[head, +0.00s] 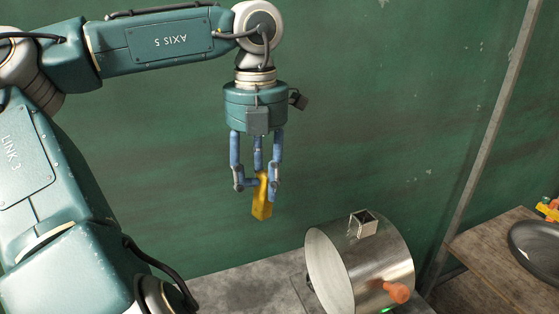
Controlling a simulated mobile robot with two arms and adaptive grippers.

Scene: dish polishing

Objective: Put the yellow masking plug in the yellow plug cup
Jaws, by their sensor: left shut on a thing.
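My left gripper (258,183) hangs pointing down from the arm that comes in from the left. Its blue fingers are shut on a yellow piece, which I take for the yellow masking plug (262,208). The plug is held in the air with its blocky end down, and the fingers hide part of its upper end. It is to the upper left of the metal drum, apart from it. I cannot make out a yellow plug cup in this view. My right gripper is not in view.
An open-ended metal drum (385,252) lies on a grey bench (240,288), with a small open metal box (363,223) on top and an orange knob-like part (397,292) at its side. A dark dish (537,250) and yellow-orange parts (549,209) are on a wooden table (485,238) at the right.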

